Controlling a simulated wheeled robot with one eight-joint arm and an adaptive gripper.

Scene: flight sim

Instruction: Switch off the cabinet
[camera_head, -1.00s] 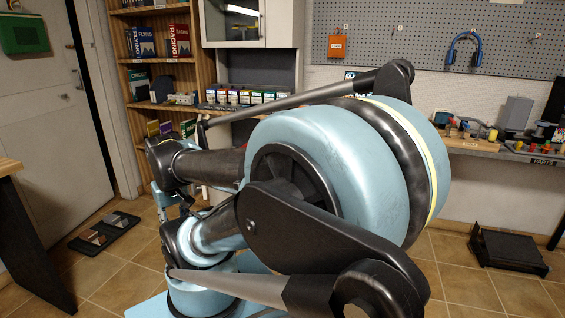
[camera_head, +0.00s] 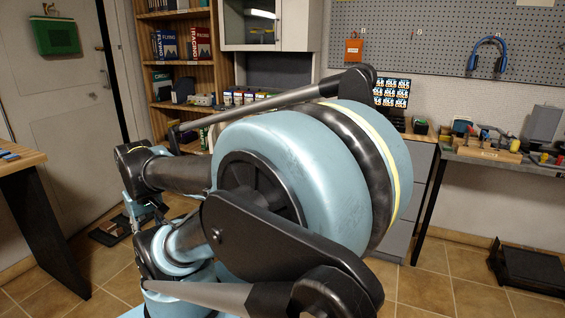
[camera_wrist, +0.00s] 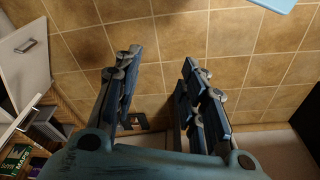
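A white wall cabinet (camera_head: 295,24) with a glass-fronted door hangs at the top middle of the head view. A bright strip shows behind its glass. No switch can be made out. My gripper (camera_wrist: 162,66) is open and empty in the wrist view, its two dark fingers apart above the tiled floor. In the head view my arm covers the middle, and the gripper end is low at the left, partly hidden and well away from the wall cabinet.
A wooden bookshelf (camera_head: 167,54) stands left of the cabinet, beside a white door (camera_head: 78,120). A desk (camera_head: 20,160) is at the left edge. A workbench (camera_head: 490,153) runs along the right wall. A black platform (camera_head: 530,268) lies on the floor at right. Tiled floor (camera_head: 445,275) is open in front.

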